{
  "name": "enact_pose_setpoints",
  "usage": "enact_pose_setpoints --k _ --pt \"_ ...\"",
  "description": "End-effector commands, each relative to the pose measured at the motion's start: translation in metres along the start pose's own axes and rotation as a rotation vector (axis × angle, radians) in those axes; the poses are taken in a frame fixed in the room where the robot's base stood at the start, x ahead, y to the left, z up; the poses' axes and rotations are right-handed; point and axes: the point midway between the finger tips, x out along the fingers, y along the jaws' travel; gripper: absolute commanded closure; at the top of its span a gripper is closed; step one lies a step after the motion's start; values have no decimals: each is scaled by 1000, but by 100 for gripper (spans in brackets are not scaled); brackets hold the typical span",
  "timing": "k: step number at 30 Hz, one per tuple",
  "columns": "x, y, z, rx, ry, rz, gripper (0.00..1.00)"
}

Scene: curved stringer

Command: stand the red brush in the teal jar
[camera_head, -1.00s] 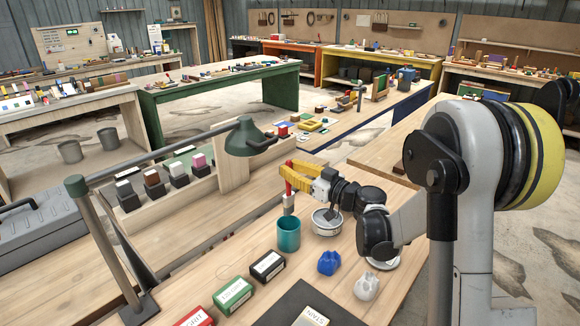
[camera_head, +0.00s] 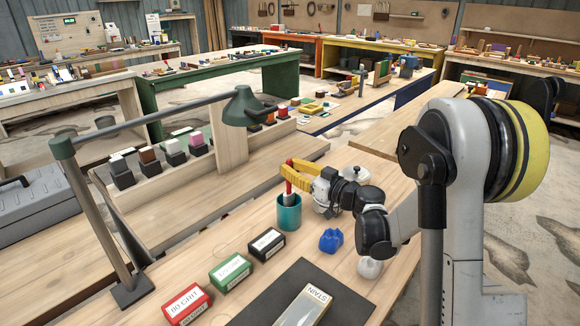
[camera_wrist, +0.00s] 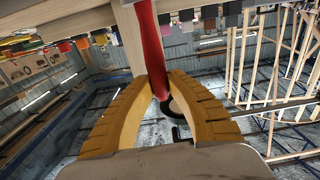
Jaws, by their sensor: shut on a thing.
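The teal jar (camera_head: 289,216) stands upright on the workbench. My gripper (camera_head: 290,176) is just above it, shut on the red brush (camera_head: 289,186). The brush is close to upright with its handle up, and its lower end is hidden at the jar's mouth, seemingly inside the rim. In the wrist view the red handle (camera_wrist: 149,40) runs between the two yellow fingers of my gripper (camera_wrist: 160,88).
A blue lump (camera_head: 331,240) and a whitish lump (camera_head: 370,267) lie right of the jar. Black (camera_head: 267,245), green (camera_head: 231,272) and red (camera_head: 188,304) boxes stand in front. A dark mat (camera_head: 275,303) lies nearby. A green lamp (camera_head: 243,106) hangs at the left rear.

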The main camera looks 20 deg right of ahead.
Motion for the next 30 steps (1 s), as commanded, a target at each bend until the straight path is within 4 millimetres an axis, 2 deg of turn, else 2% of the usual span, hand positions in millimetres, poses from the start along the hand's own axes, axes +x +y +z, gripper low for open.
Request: enact_pose_setpoints --k 4,14,15,16,26,30 --pt "0 0 9 0 0 0 100" --pt "0 0 10 0 0 0 100" --pt "0 0 10 0 0 0 69" --pt "0 0 10 0 0 0 60" --pt "-2 0 10 0 0 0 60" --pt "-17 1 10 0 0 2 60"
